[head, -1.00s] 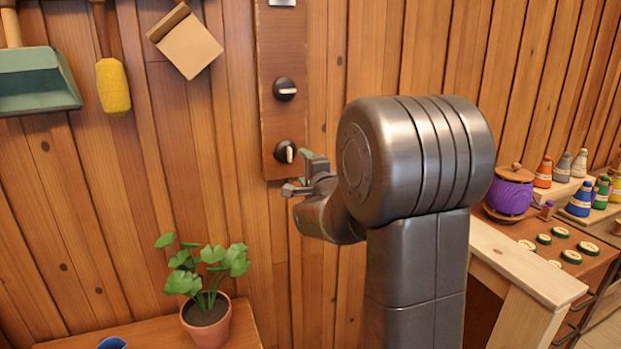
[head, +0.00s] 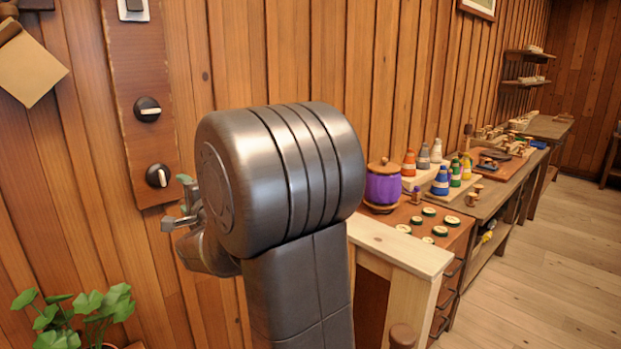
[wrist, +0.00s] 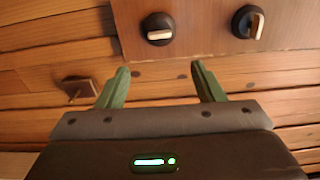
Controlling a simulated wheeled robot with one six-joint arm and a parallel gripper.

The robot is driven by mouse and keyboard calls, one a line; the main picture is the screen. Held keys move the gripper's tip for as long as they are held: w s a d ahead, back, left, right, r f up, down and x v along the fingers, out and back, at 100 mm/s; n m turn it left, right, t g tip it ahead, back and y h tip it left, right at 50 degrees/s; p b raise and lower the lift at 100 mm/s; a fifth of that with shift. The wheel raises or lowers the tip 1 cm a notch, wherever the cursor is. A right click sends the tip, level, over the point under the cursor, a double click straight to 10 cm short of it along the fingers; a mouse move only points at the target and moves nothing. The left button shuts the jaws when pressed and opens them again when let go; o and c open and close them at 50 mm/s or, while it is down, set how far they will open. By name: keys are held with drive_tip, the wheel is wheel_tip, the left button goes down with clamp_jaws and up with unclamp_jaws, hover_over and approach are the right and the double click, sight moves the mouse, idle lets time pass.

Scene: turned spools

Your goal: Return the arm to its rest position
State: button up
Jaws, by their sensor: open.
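My gripper (head: 180,203) shows in the head view at the left of my grey arm, partly hidden by its big rounded joint. It is beside the lower knob of a wall panel. In the wrist view my gripper (wrist: 160,70) has its two green fingers apart, with only plank wall seen between them. Two black knobs with pale pointers, the left one (wrist: 158,28) and the right one (wrist: 248,22), sit on the panel beyond the fingertips. The fingers appear clear of both knobs.
The dark wooden panel (head: 133,75) is on the plank wall. A potted plant (head: 85,318) is at lower left. To the right, a bench carries a purple pot (head: 383,187), bottles (head: 440,180) and round lids (head: 429,212). Open floor (head: 570,260) lies at far right.

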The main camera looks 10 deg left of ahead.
sight(164, 179)
drive_tip(key=p+x, duration=0.2)
drive_tip(key=x, duration=1.1)
drive_tip(key=shift+a, duration=0.3)
drive_tip(key=shift+w, duration=0.15)
drive_tip(key=b+v, duration=0.2)
drive_tip(key=v, duration=1.2)
drive_tip(key=w+a+n, duration=0.3)
drive_tip(key=n, duration=0.1)
drive_tip(key=w+a+n, duration=0.2)
drive_tip(key=a+n, duration=0.2)
drive_tip(key=n, duration=0.1)
drive_tip(key=w+a+n+p, duration=0.1)
drive_tip(key=w+a+n, duration=0.2)
drive_tip(key=a+n, duration=0.1)
drive_tip(key=shift+w+r+n, duration=0.2)
drive_tip(key=shift+w+n, duration=0.1)
drive_tip(key=shift+n+p, duration=0.4)
drive_tip(key=shift+n, duration=1.5)
